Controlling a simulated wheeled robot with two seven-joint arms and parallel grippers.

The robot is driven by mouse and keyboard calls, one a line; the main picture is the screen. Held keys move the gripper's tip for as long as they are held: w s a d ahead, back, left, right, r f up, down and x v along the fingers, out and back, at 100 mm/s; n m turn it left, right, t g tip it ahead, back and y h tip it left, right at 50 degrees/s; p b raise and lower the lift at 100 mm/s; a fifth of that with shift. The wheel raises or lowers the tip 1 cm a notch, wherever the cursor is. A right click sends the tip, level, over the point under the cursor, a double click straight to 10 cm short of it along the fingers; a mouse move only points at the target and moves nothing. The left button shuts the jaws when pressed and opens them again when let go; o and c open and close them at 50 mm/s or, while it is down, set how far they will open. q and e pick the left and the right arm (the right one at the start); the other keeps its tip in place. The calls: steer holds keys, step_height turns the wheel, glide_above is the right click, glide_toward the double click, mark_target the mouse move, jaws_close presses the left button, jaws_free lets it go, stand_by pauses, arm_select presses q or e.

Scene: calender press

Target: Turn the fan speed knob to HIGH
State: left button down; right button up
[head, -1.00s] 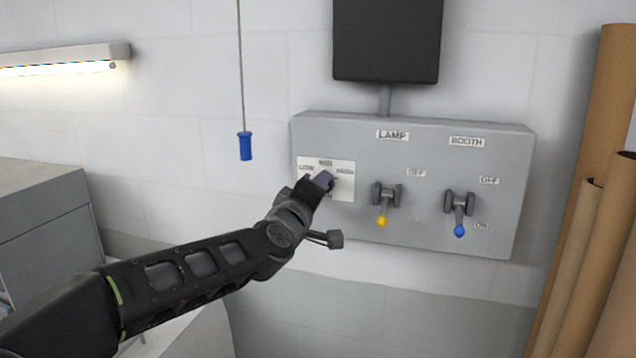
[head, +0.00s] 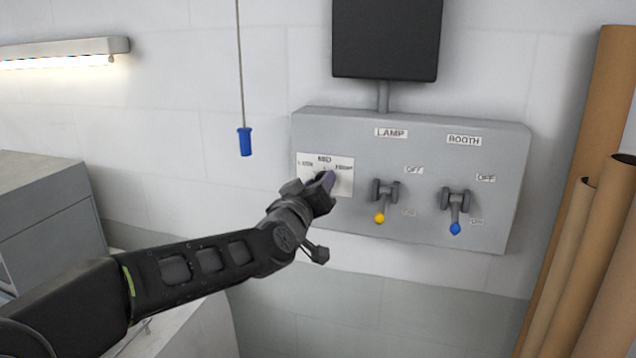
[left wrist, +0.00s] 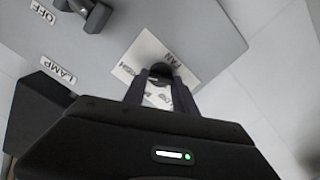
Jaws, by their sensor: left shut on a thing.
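The fan speed knob (left wrist: 160,72) is a dark round knob on a white label plate (head: 341,166) at the left of the grey control panel. The plate reads LOW at left, MID at top and HIGH at right. My left gripper (head: 326,181) reaches the knob from the lower left and hides most of it in the head view. In the left wrist view, its two fingers (left wrist: 161,90) stand on either side of the knob, shut on it. The knob's exact pointing direction is hard to tell. My right gripper is not in view.
The grey panel (head: 430,232) also carries a LAMP lever with a yellow tip (head: 380,218) and a BOOTH lever with a blue tip (head: 455,229). A blue pull handle (head: 244,142) hangs on a cord at left. Brown rolls (head: 590,230) stand at right.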

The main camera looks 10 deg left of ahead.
arm_select(q)
steer(key=shift+f, duration=0.1)
steer(key=c, duration=1)
jaws_free()
steer(key=s+b, duration=0.1)
steer(key=s, duration=0.7)
steer(key=shift+a+b, duration=0.25)
steer(key=shift+b, duration=0.05)
steer(key=shift+w, duration=0.1)
